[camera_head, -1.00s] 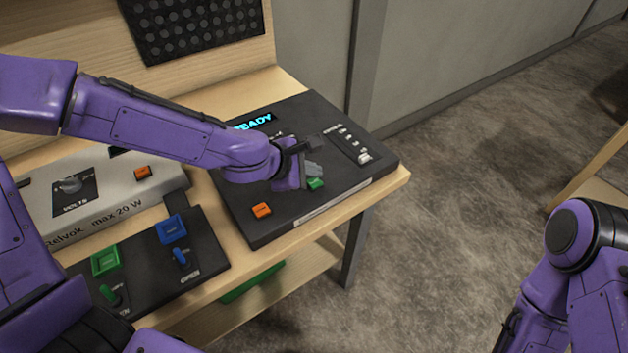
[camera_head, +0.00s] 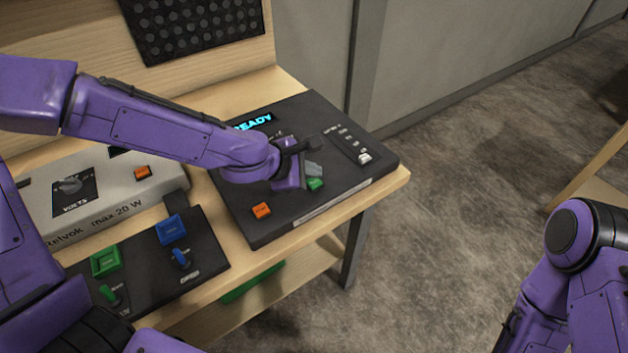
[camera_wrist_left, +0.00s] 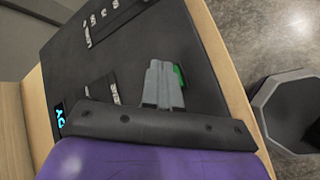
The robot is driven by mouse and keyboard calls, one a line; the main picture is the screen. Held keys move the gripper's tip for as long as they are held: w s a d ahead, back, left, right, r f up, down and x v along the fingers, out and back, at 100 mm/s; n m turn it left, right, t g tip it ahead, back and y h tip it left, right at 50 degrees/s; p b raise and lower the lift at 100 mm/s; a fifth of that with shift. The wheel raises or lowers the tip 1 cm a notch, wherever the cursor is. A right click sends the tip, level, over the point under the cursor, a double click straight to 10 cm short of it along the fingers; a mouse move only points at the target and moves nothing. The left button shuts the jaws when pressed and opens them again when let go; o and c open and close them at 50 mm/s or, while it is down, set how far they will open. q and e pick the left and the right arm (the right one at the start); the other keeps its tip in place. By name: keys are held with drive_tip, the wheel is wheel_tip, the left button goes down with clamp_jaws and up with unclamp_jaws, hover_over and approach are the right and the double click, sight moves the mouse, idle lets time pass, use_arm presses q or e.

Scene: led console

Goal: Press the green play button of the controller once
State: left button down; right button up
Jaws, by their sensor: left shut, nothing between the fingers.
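The controller (camera_head: 335,205) is a dark slab on the wooden bench, with a lit display reading READY (camera_head: 253,121). Its green play button (camera_head: 316,184) is near the front edge, with an orange button (camera_head: 262,210) to its left. My left gripper (camera_head: 313,171) is shut and empty, its grey fingertips over the controller right behind the green button. In the left wrist view the fingers (camera_wrist_left: 163,85) partly cover the green button (camera_wrist_left: 180,75). I cannot tell whether they touch it. My right arm shows at the lower right, but its gripper is out of view.
A slider (camera_head: 364,157) sits on the controller's right side. A grey power supply (camera_head: 110,190) and a dark switch box (camera_head: 205,255) with green and blue buttons stand to the left. The bench's front edge lies close to the controller. Open floor is at the right.

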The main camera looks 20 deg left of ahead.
sight(311, 184)
use_arm(q)
drive_tip(key=shift+f, duration=0.1)
drive_tip(key=shift+f, duration=0.35)
drive_tip(key=shift+f+b, duration=0.4)
drive_tip(key=shift+b, duration=0.15)
idle(0.3)
idle(0.4)
drive_tip(key=shift+r+p, duration=0.85)
drive_tip(key=shift+p, duration=0.1)
wheel_tip(311, 184, up, 5)
drive_tip(key=p, duration=0.5)
drive_tip(key=shift+r+p, duration=0.1)
drive_tip(key=shift+p, duration=0.2)
